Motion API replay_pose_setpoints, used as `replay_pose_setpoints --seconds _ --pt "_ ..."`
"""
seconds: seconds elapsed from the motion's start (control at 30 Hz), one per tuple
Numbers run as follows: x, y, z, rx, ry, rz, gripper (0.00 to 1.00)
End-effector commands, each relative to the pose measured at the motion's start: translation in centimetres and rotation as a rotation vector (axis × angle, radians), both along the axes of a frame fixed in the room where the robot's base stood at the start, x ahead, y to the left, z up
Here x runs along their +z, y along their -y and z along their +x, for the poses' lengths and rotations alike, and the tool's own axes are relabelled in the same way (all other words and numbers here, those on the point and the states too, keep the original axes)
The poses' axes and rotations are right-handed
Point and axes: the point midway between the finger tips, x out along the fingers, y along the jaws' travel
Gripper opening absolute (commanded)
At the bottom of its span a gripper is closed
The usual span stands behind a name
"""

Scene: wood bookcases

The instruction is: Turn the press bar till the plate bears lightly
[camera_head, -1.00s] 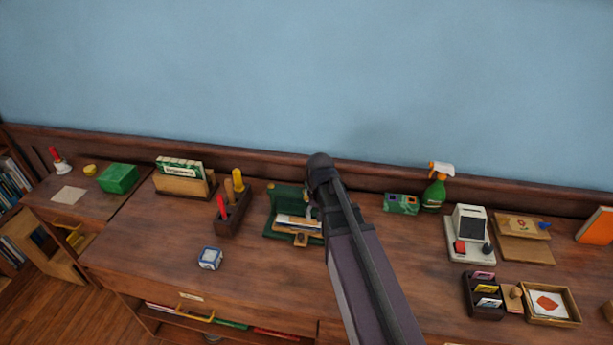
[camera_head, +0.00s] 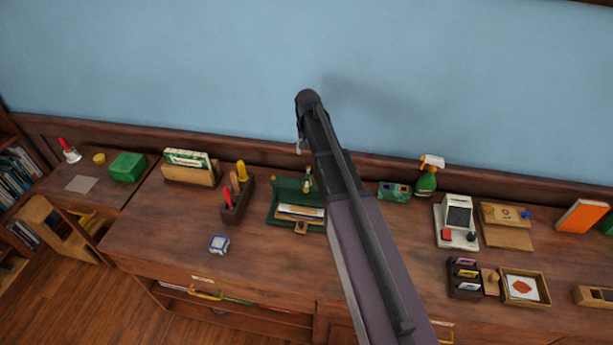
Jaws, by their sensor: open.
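I cannot pick out a press bar or plate for certain. A wooden board (camera_head: 506,236) at the right back carries a flower-marked block (camera_head: 507,213) with a blue knob (camera_head: 526,214). Next to it stands a white device (camera_head: 441,225) with a dark panel and a red part. The rest is hidden behind the arm. It looks clear of everything, well left of the board and the device.
A spray bottle (camera_head: 426,184) stands right of my arm. A card box (camera_head: 465,287) and tray (camera_head: 540,301) lie front right. The desk's left front is mostly clear.

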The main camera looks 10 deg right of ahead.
Motion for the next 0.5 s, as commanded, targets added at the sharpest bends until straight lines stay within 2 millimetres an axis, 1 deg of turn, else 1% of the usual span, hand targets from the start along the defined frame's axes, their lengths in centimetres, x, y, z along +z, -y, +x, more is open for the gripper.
replay_pose_setpoints --seconds 0.27,0.5 --pt "-0.11 -0.05 -0.04 0.001 0.000 0.000 0.66" --pt "-0.86 -0.09 -0.05 0.002 0.000 0.000 0.66"
